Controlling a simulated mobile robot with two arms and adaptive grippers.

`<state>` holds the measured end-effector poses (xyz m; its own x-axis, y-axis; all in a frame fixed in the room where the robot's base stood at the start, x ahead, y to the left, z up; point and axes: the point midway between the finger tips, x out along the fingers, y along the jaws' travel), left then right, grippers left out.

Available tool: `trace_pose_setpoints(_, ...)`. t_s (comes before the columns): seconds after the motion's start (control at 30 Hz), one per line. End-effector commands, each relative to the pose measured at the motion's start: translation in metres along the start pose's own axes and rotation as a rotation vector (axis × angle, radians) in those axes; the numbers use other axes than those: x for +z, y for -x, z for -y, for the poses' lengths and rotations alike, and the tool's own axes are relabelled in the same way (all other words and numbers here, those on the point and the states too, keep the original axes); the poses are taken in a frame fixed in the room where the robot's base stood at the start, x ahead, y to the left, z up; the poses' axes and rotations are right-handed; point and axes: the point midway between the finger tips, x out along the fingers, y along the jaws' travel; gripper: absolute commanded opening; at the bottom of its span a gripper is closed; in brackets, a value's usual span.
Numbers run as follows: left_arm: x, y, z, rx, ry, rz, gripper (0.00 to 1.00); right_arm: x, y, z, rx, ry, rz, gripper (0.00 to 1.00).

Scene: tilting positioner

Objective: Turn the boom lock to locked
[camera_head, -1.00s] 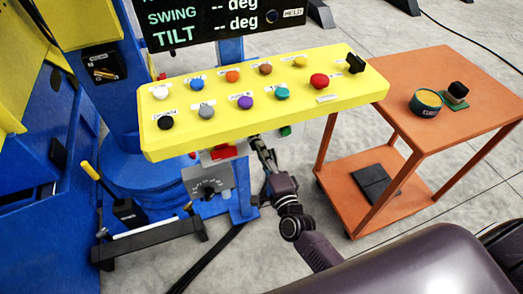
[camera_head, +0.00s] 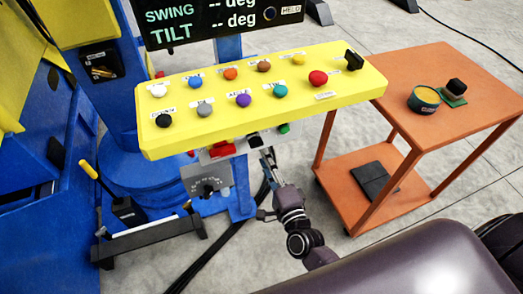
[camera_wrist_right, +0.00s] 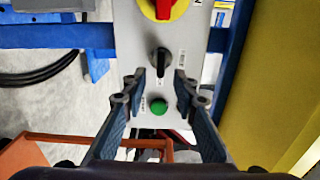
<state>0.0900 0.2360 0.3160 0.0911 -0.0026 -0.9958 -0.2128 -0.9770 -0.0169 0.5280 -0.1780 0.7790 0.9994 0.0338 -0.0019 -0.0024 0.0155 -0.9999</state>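A grey switch box shows in the right wrist view. It carries a black rotary knob (camera_wrist_right: 160,62) with its grip along the picture's vertical, a red rotary switch (camera_wrist_right: 163,8) on a yellow plate, and a green button (camera_wrist_right: 158,107). The labels are too small to read, so I cannot tell which control is the boom lock. In the head view the black knob (camera_head: 254,140) shows under the yellow panel's front edge. My right gripper (camera_head: 268,155) is just below it. In the wrist view my right gripper (camera_wrist_right: 160,82) is open and empty, its fingertips apart below the knob. My left gripper is out of view.
The yellow button panel (camera_head: 300,95) overhangs the switch box. A grey plate with a dial (camera_head: 207,185) is left of my right gripper. An orange cart (camera_head: 415,130) stands right. A yellow-handled lever (camera_head: 88,170) is at left.

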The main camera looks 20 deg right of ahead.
Motion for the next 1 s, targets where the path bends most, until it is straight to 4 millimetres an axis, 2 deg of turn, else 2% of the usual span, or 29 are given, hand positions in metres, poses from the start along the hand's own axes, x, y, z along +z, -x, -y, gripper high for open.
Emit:
trace_pose_setpoints(0.03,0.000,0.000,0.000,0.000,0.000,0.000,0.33,0.000,0.013,-0.001,0.003,0.001,0.001,0.27)
trace_pose_setpoints(0.2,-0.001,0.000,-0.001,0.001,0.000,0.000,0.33,0.001,0.045,-0.001,0.003,0.000,0.002,0.27)
trace_pose_setpoints(0.4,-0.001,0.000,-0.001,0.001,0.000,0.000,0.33,0.000,0.066,0.000,0.001,0.001,0.001,0.27)
trace_pose_setpoints(1.0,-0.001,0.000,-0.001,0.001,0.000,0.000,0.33,0.000,0.070,0.000,0.000,0.000,0.000,0.27)
